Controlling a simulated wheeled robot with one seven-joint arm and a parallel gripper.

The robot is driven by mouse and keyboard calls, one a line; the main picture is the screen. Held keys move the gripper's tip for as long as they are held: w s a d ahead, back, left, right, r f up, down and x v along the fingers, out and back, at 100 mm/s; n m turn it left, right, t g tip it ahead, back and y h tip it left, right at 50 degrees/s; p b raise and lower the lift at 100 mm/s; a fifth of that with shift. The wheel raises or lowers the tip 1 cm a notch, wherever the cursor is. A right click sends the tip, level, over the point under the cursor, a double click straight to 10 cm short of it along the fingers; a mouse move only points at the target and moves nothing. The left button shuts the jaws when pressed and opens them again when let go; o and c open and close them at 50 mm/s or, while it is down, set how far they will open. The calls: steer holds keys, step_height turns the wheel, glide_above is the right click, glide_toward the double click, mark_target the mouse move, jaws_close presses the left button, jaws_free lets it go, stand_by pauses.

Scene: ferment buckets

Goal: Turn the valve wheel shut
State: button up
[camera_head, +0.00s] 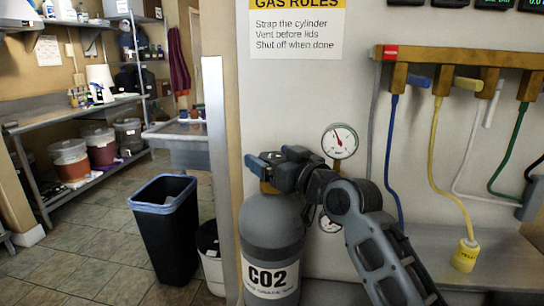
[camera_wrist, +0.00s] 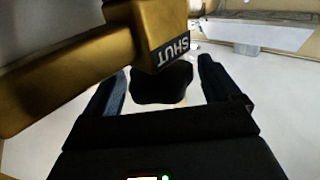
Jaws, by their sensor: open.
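The grey CO2 cylinder (camera_head: 270,235) stands upright in front of the wall panel in the head view. My gripper (camera_head: 262,163) is at its top, by the brass valve, and hides most of it. In the wrist view, the brass valve body (camera_wrist: 85,62) crosses the upper left, with a dark SHUT label (camera_wrist: 170,49) on its end. The black valve wheel (camera_wrist: 160,84) shows just below that label, between my two spread fingers. The fingers are open on either side of it. I cannot tell whether they touch the wheel.
A round gauge (camera_head: 339,141) is right of the valve. My arm partly covers a second gauge (camera_head: 328,224). A manifold (camera_head: 455,68) with coloured hoses hangs at right above a metal shelf. A black bin (camera_head: 165,235) stands left of the cylinder, beyond the panel edge.

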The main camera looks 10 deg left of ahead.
steer(key=shift+w+a, duration=0.15)
steer(key=c, duration=1)
steer(key=shift+o, duration=0.2)
